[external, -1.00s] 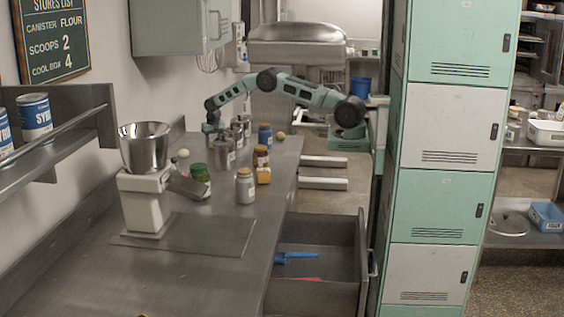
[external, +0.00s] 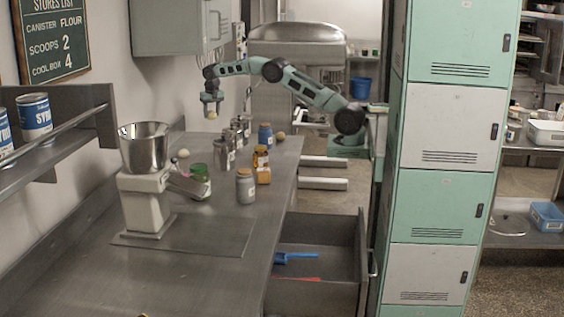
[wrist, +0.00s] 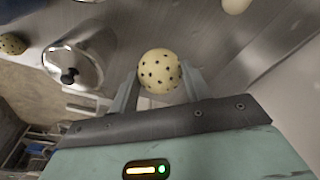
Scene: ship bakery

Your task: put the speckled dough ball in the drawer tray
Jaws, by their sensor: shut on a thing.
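The speckled dough ball (wrist: 160,70), cream with dark spots, is held between the fingers of my gripper (wrist: 160,86) in the wrist view. In the external view my gripper (external: 212,104) points down above the far left of the counter, with the ball (external: 211,114) at its fingertips, clear of the surface. The drawer tray (external: 338,257) is the open grey drawer at the counter's right front. A blue scoop (external: 295,256) and a flat red thing (external: 300,279) lie in it.
Pale balls lie at left (external: 183,153) and right (external: 281,135). A mixer (external: 145,200) stands nearer; lockers (external: 450,125) rise beside the drawer.

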